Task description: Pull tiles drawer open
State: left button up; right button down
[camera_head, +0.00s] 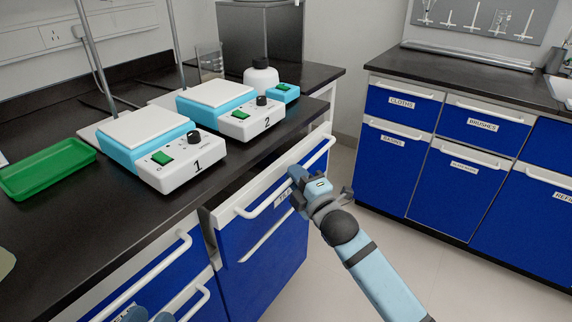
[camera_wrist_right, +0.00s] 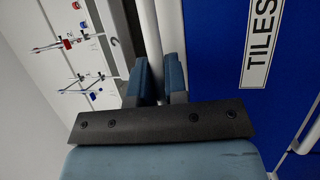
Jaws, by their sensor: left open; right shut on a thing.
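The tiles drawer (camera_head: 262,222) has a blue front and a white bar handle (camera_head: 254,210). Its front stands out from under the black counter, with a gap showing behind its top edge. My right gripper (camera_head: 294,178) is shut on the handle and partly hides the label. In the right wrist view, the white handle (camera_wrist_right: 151,35) runs between my right gripper's blue fingers (camera_wrist_right: 158,78), beside the TILES label (camera_wrist_right: 262,42). My left gripper (camera_head: 147,316) is only partly visible at the bottom left edge, open, near another drawer's handle.
Two hot plates (camera_head: 163,157) (camera_head: 231,112), a white bottle (camera_head: 261,78) and a green tray (camera_head: 48,173) stand on the counter. Another handled blue drawer (camera_head: 160,278) is at lower left. Blue cabinets (camera_head: 402,103) stand opposite. The floor (camera_head: 400,250) between is clear.

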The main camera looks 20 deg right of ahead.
pick_arm(q)
notch_tip(320, 180, up, 6)
jog(key=s+t+p, duration=0.1)
jog(key=t+p, duration=0.1)
jog(key=p, duration=0.2)
jog(key=s+a+f+g+y+p, duration=0.1)
jog(key=a+f+g+y+p, duration=0.3)
jog(key=f, duration=0.7)
jog(key=shift+s+a+f+n+g+p, duration=0.2)
jog(key=shift+a+f+n+g+p, duration=0.15)
jog(key=shift+g+p, duration=0.3)
pick_arm(e)
jog(key=s+d, duration=1.6)
jog(key=s, duration=0.4)
jog(key=shift+s, duration=0.15)
jog(key=c, duration=1.2)
grip_release()
pick_arm(q)
jog(key=shift+d, duration=0.1)
pick_arm(e)
jog(key=shift+o, duration=0.2)
jog(key=shift+s, duration=0.15)
